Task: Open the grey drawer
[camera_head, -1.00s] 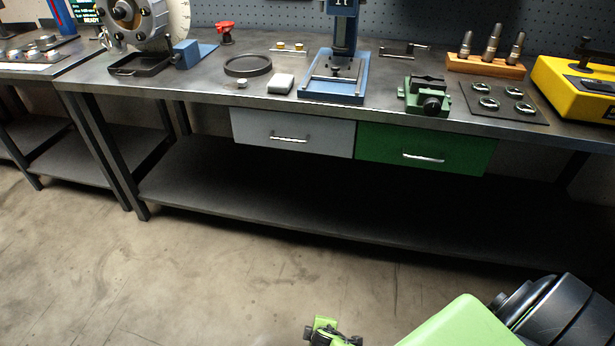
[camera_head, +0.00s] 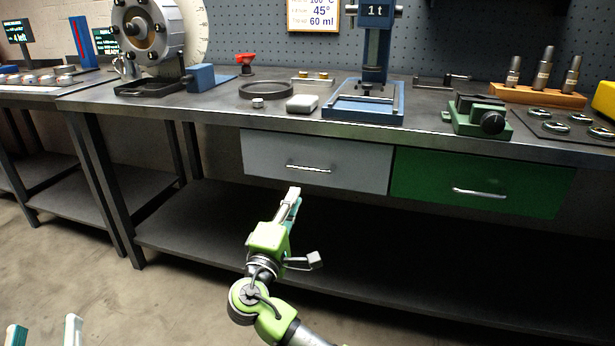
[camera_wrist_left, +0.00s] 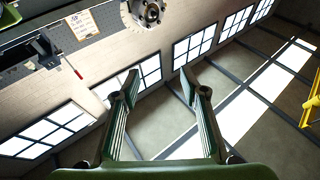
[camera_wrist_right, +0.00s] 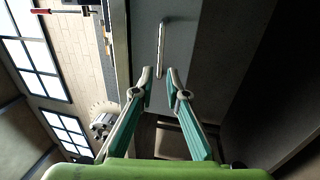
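The grey drawer (camera_head: 345,164) hangs under the workbench top and looks shut, with a horizontal silver bar handle (camera_head: 309,169). In the right wrist view the drawer face (camera_wrist_right: 181,40) and its handle (camera_wrist_right: 161,50) lie just ahead of the fingers. My right gripper (camera_head: 294,193) is below and slightly left of the handle, apart from it. In its wrist view the fingers (camera_wrist_right: 159,75) are partly open with nothing between them. My left gripper (camera_head: 44,332) is at the bottom left corner, far from the drawer; its fingers (camera_wrist_left: 161,82) are spread and empty.
A green drawer (camera_head: 482,183) with its own handle sits right of the grey one. A dark lower shelf (camera_head: 400,255) runs beneath the drawers.

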